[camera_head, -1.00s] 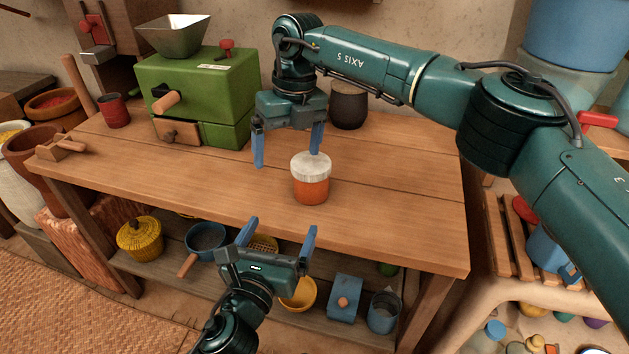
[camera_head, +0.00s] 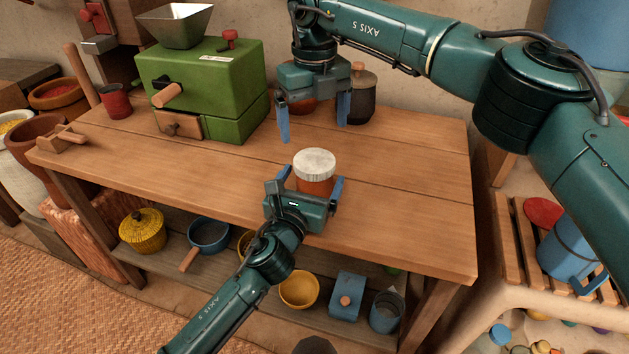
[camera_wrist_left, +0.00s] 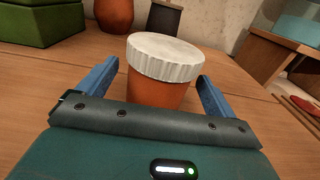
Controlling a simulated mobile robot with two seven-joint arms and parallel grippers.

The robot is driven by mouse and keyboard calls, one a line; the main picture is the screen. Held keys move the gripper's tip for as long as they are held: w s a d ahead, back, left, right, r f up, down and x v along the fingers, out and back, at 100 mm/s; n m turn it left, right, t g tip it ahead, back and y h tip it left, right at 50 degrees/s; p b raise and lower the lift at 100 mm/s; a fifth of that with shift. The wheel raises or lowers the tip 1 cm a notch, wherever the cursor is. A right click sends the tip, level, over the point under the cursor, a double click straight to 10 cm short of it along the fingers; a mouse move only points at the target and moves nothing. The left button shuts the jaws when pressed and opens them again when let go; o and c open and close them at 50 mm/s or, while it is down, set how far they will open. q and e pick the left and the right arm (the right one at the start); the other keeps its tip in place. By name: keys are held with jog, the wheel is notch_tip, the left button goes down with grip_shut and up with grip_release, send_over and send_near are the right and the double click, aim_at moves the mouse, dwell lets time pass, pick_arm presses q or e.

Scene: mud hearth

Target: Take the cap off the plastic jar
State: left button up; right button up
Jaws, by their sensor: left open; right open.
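The plastic jar (camera_head: 316,186) has an orange body and stands upright on the wooden table (camera_head: 400,215). Its ribbed white cap (camera_head: 314,163) sits on top. The jar (camera_wrist_left: 156,94) and cap (camera_wrist_left: 164,56) also show in the left wrist view, between the two blue fingers. My left gripper (camera_head: 309,184) is open at the jar's near side, with a finger on either side of the body. The gripper's palm hides the jar's lower part. My right gripper (camera_head: 313,122) is open and empty, above the table behind the jar and higher than the cap.
A green grinder (camera_head: 215,85) with a metal hopper stands at the back left. A dark lidded pot (camera_head: 362,97) and a reddish pot (camera_head: 301,106) stand behind my right gripper. The lower shelf holds bowls and a blue box (camera_head: 346,297). The table's right part is clear.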

pick_arm(q)
jog(key=shift+x, duration=1.2)
jog(key=shift+c, duration=0.3)
